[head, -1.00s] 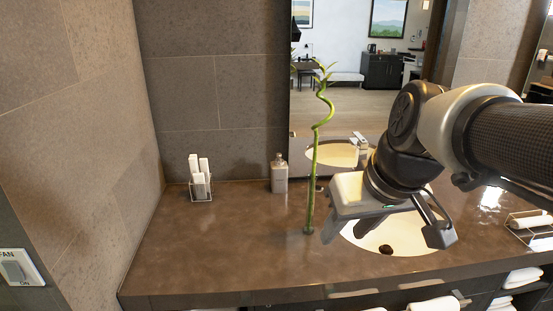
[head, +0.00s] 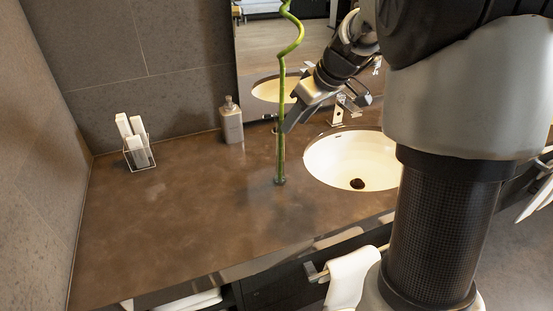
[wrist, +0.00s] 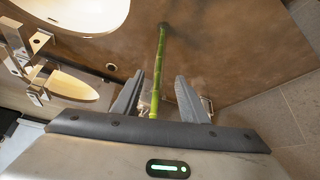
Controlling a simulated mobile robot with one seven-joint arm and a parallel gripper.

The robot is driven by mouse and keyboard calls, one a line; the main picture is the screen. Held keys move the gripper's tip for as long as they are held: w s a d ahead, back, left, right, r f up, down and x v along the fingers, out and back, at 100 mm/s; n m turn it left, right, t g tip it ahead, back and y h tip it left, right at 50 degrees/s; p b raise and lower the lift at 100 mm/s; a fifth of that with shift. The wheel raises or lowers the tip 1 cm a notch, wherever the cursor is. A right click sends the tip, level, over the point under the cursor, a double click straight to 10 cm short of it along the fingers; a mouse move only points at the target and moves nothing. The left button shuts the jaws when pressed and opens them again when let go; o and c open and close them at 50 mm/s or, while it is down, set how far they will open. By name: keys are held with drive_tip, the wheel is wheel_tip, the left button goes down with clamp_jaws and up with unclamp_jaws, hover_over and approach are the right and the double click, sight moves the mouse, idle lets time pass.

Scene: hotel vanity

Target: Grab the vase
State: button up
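The vase (head: 280,158) shows as a slim green bamboo-like stalk standing upright on the brown counter, with a small base and a curly upper part cut off by the top edge. A separate container around the stalk cannot be made out. My gripper (head: 291,118) is beside the stalk at mid height, coming from the upper right. In the wrist view the stalk (wrist: 160,60) runs between the two spread fingers of my gripper (wrist: 160,98), with gaps on both sides. The gripper is open and holds nothing.
A white sink (head: 350,158) is set in the counter right of the stalk, with a faucet (head: 338,112) behind it. A soap bottle (head: 232,122) and a wire holder with white items (head: 136,146) stand to the left. A mirror rises behind. The counter's front left is clear.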

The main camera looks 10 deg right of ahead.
sight(280, 144)
drive_tip(key=x, duration=0.7)
drive_tip(key=shift+f, duration=0.2)
drive_tip(key=shift+x, duration=2.75)
drive_tip(key=shift+d, duration=0.1)
clamp_jaws()
